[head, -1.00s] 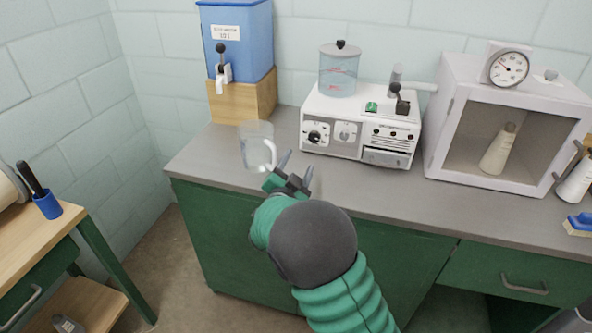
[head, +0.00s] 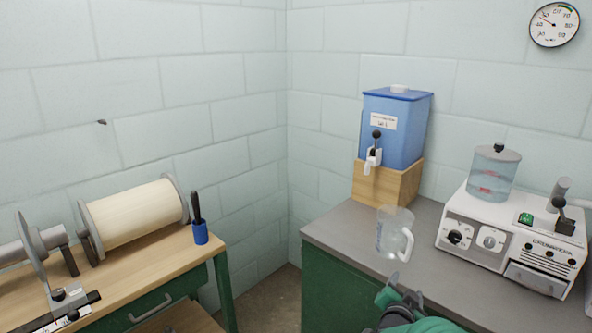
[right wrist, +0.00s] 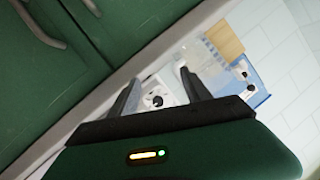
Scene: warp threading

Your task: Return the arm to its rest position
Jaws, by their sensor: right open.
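My right gripper (head: 404,292) is low in the head view, in front of the counter edge and below the glass pitcher. It is open, with its two dark fingers spread and nothing between them in the right wrist view (right wrist: 158,88). The clear glass pitcher (head: 392,232) stands upright on the grey counter (head: 335,222), its handle toward the gripper and apart from the fingers. My left gripper is not in view.
A blue water container (head: 392,135) with a tap sits on a wooden block (head: 378,185). A white machine (head: 510,238) stands to the right. At the left, a wooden table (head: 150,265) holds a large spool (head: 135,215) and a blue cup (head: 200,233).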

